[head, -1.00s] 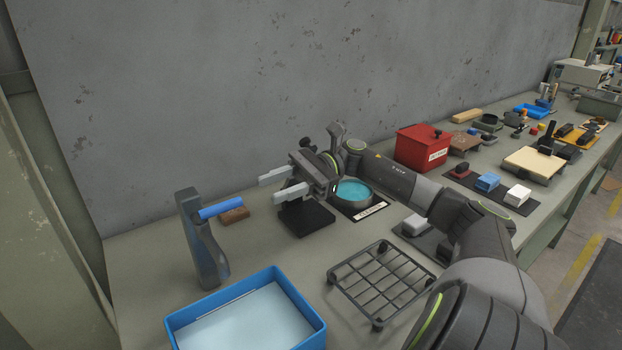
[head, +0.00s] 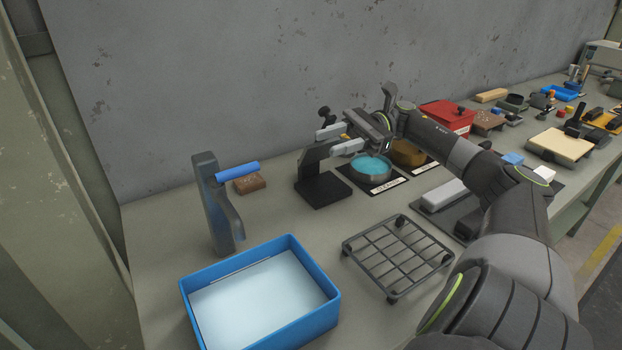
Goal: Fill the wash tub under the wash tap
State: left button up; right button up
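The wash tub (head: 327,312) is a blue rectangular tub at the front left of the bench. A pale, bluish-white surface shows inside it; I cannot tell whether this is water or the tub's floor. The wash tap (head: 213,205) is a grey post behind the tub's left part, with a blue bar (head: 238,173) sticking out to the right near its top. My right gripper (head: 325,141) is open and empty, its fingers pointing left above a black stand, right of the tap and apart from it. My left gripper is out of view.
A brown block (head: 249,184) lies behind the tap. The black stand (head: 323,190) and a round dish of blue liquid (head: 371,166) are near my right gripper. A wire rack (head: 398,258) stands right of the tub. A red box (head: 447,116) and several small items fill the bench further right.

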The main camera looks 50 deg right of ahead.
aim_at(220, 178)
jog(key=z, duration=0.95)
